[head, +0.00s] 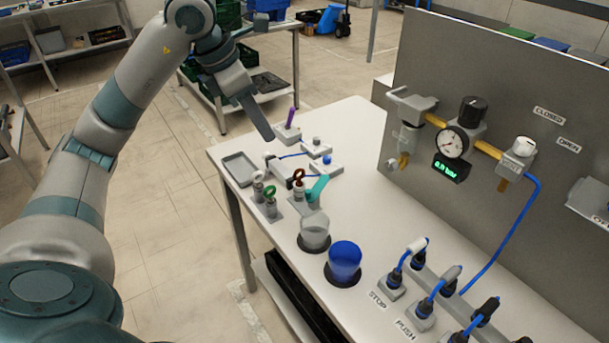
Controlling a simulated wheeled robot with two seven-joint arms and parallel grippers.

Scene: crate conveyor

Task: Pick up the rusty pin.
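A pin with a rust-brown ring head (298,174) stands upright in a small grey holder on the white table. Beside it on the left are a pin with a green ring (269,193) and a pin with a pale grey head (258,180). My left gripper (267,133) hangs above the far left part of the table, beyond the pins and apart from them. Its dark fingers point down and line up in this view, so their gap is hidden. I see nothing held at the tips. My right gripper is out of view.
A grey tray (239,169) lies at the table's left edge. Clear (314,238) and blue (345,258) cups are nearer. A grey panel (490,110) with a gauge rises at right.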

